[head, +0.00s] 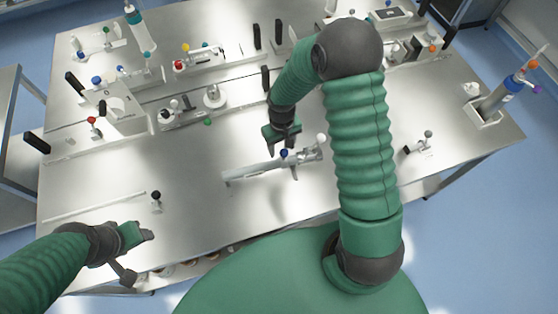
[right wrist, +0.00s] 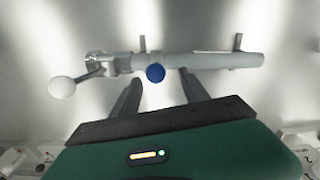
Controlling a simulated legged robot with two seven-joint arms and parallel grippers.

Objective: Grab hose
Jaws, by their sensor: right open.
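The grey tube-shaped piece (head: 250,172), which I take to be the hose, lies on the metal table in front of me. It has a blue knob and a white ball at one end. In the right wrist view the hose (right wrist: 220,60) runs across the picture, just beyond my fingertips, with the blue knob (right wrist: 155,73) between their lines. My right gripper (head: 283,148) is open above the hose; its two fingers (right wrist: 160,86) show apart with nothing between them. Contact with the hose is not clear. My left gripper (head: 143,236) is low at the left, away from the hose; its jaws are unclear.
A thin white rod (head: 95,207) and a small black-knobbed piece (head: 156,201) lie on the left. A small fitting (head: 420,143) lies on the right. Fixtures with black handles stand along the back.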

